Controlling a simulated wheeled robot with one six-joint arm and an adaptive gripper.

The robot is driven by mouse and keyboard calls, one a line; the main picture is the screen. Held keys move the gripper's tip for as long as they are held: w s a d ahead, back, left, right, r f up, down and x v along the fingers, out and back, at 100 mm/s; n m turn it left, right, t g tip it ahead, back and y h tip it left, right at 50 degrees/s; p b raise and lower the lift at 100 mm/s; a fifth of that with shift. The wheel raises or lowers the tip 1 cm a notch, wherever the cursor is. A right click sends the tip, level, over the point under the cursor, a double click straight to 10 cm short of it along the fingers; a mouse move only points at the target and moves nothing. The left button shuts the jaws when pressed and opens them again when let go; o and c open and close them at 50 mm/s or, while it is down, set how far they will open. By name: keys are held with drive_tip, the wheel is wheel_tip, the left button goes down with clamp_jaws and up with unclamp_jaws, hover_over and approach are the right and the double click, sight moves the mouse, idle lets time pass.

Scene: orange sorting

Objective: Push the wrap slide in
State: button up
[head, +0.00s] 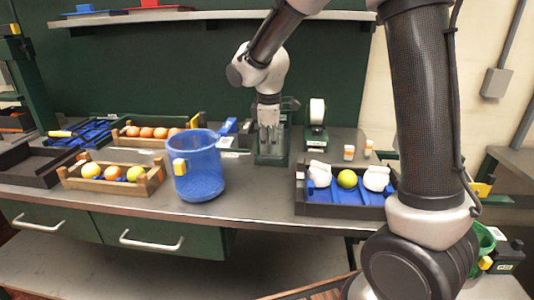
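My gripper (269,141) points down at the back middle of the counter, over a dark green stand (272,160). Its fingers look close together, but it is too small to tell whether they are shut or touch anything. The stand seems to be the wrapping device; its slide is hidden behind the gripper or too small to make out. A black tray (299,208) with a blue insert, at the right front, holds a yellow fruit (347,179) between two white, wrapped-looking lumps (319,174).
A blue basket (199,170) stands left of the gripper. Wooden crates (150,187) of fruit and dark trays (35,166) fill the left. A green stand with a white roll (317,112) and two small jars (349,153) are to the right. Bare counter lies front middle.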

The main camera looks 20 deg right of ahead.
sight(270, 158)
drive_tip(key=f, duration=0.4)
drive_tip(key=shift+w+d+f, duration=0.15)
drive_tip(key=shift+w, duration=0.25)
clamp_jaws()
